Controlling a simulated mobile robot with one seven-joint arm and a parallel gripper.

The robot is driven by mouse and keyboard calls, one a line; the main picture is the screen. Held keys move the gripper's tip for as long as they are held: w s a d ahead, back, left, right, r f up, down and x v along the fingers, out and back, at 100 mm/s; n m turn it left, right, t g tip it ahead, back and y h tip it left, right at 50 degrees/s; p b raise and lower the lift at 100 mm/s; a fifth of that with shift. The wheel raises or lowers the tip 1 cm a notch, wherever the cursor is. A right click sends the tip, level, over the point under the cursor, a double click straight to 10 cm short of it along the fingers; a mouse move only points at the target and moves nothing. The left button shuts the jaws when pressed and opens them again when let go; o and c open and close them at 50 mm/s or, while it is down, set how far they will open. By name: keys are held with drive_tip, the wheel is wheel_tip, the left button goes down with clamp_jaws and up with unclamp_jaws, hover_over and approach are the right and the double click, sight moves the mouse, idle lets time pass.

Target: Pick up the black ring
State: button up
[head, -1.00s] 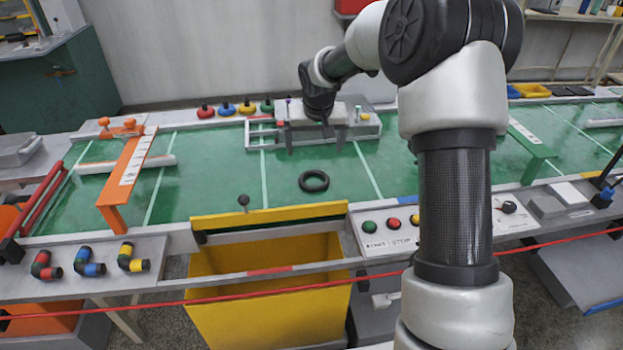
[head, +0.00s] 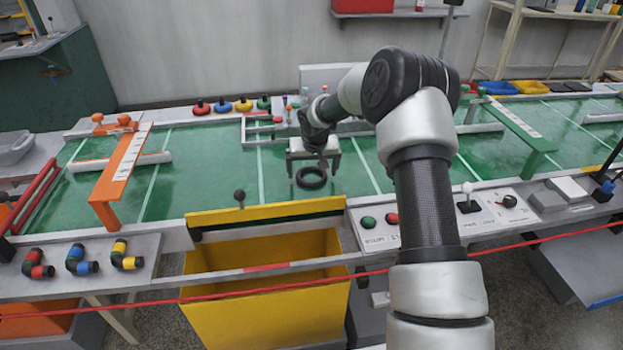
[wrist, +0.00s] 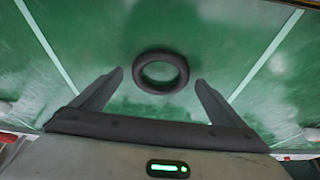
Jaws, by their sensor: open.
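My gripper (head: 314,172) is open and empty, pointing down just above and slightly behind the ring in the head view. In the wrist view its two fingers (wrist: 158,78) stand apart, one to either side of the ring's near edge. Neither finger visibly touches the ring.
A yellow bin (head: 262,285) hangs at the table's front edge. A red hose (head: 230,297) runs across the foreground. An orange arch (head: 122,170) stands at left, a green one (head: 518,130) at right. A grey rack (head: 262,130) is behind my gripper. The green surface around the ring is clear.

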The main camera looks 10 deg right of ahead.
drive_tip(key=shift+w+f, duration=0.3)
drive_tip(key=shift+f, duration=0.3)
drive_tip(key=c, duration=1.1)
